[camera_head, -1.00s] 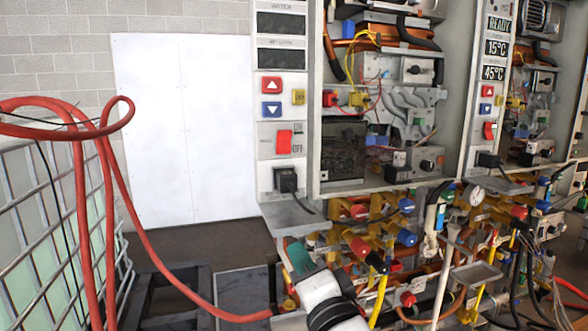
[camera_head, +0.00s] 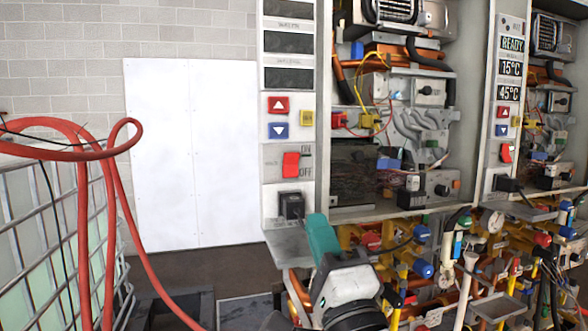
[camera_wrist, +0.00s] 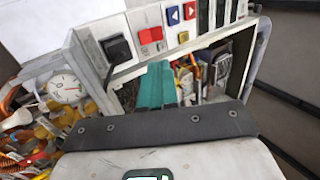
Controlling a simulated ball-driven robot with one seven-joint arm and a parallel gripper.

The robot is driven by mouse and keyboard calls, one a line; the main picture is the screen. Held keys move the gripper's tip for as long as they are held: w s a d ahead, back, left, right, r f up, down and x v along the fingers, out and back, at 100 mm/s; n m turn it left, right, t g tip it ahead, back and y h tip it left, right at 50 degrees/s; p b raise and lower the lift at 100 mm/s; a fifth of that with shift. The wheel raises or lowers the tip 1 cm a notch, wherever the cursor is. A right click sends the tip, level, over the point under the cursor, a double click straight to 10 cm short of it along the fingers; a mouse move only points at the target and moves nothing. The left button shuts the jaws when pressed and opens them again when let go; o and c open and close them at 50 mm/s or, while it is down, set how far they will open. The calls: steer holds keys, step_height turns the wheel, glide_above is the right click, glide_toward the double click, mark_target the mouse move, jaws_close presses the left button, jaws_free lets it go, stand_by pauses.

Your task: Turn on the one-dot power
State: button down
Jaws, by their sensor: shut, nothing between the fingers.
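The left heater's panel has a red power switch (camera_head: 290,165) between the words ON and OFF, and its displays (camera_head: 289,42) are dark. The right heater has a red switch (camera_head: 506,153) too, and its display (camera_head: 512,43) reads READY. I cannot make out any dot marks. My gripper (camera_head: 320,232), with teal fingers, is shut and empty, below and right of the left switch in the head view. In the wrist view the fingers (camera_wrist: 158,85) point toward a panel with a red switch (camera_wrist: 150,35), apparently apart from it.
A black plug (camera_head: 291,205) sits below the left switch, above a grey shelf (camera_head: 289,242). Red up (camera_head: 279,104) and blue down (camera_head: 278,130) buttons are above the switch. Pipes and valves crowd the lower right. A red hose (camera_head: 117,200) loops at left.

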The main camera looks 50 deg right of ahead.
steer(key=shift+w+d+b, duration=0.15)
steer(key=shift+w+b, duration=0.05)
steer(key=shift+b, duration=0.15)
glide_toward(291, 157)
steer(key=x, duration=0.5)
steer(key=shift+r+p, duration=0.2)
steer(key=shift+p, duration=0.15)
steer(key=shift+x, duration=0.8)
steer(key=shift+w+f+p, duration=0.1)
steer(key=shift+p, duration=0.25)
